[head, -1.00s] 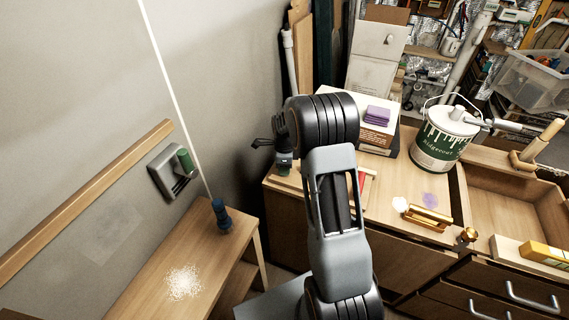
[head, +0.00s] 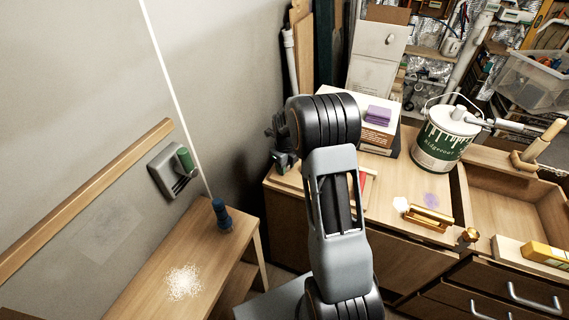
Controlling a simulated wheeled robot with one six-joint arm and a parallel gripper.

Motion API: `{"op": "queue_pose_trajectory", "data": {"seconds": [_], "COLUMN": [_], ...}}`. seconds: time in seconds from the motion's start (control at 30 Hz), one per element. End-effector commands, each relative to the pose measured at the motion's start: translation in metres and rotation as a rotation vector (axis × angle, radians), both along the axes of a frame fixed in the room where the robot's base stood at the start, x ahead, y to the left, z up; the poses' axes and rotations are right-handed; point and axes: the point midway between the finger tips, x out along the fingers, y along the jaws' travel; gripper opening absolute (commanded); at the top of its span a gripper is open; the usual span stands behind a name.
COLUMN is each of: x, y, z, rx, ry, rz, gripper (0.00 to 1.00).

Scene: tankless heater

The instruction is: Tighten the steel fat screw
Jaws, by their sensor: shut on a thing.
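My gripper (head: 276,132) shows only partly at the left of my arm's black joint, above the back left corner of the wooden cabinet. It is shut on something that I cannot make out. A small dark grey-green thing (head: 285,162) is just below it; I cannot tell whether they touch. I cannot pick out a steel fat screw in the head view. My arm hides much of the area around the gripper.
A green-handled grey fixture (head: 173,171) is on the left wall. A blue thing (head: 222,214) stands on the side table (head: 150,280). The cabinet top (head: 400,180) holds a paint can (head: 443,140), a stack with a purple block (head: 378,115), and brass parts (head: 428,218).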

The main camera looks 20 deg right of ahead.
Motion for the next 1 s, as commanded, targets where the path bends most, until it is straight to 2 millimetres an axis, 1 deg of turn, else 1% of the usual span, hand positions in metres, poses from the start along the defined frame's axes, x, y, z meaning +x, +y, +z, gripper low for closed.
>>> {"op": "queue_pose_trajectory", "data": {"seconds": [0.27,0.37,0.5,0.63,1.0], "x": [0.0000,0.0000,-0.0001,-0.0003,-0.0008], "y": [-0.0002,-0.0002,-0.0003,-0.0002,-0.0001], "z": [-0.0008,-0.0013,-0.0018,-0.0020,-0.0027], "rx": [0.000,0.000,0.000,0.000,0.000], "ry": [0.000,0.000,0.000,0.000,0.002], "rz": [-0.008,-0.082,-0.240,-0.332,-0.351], "gripper": [0.03,0.03,0.03,0.03,0.03]}}
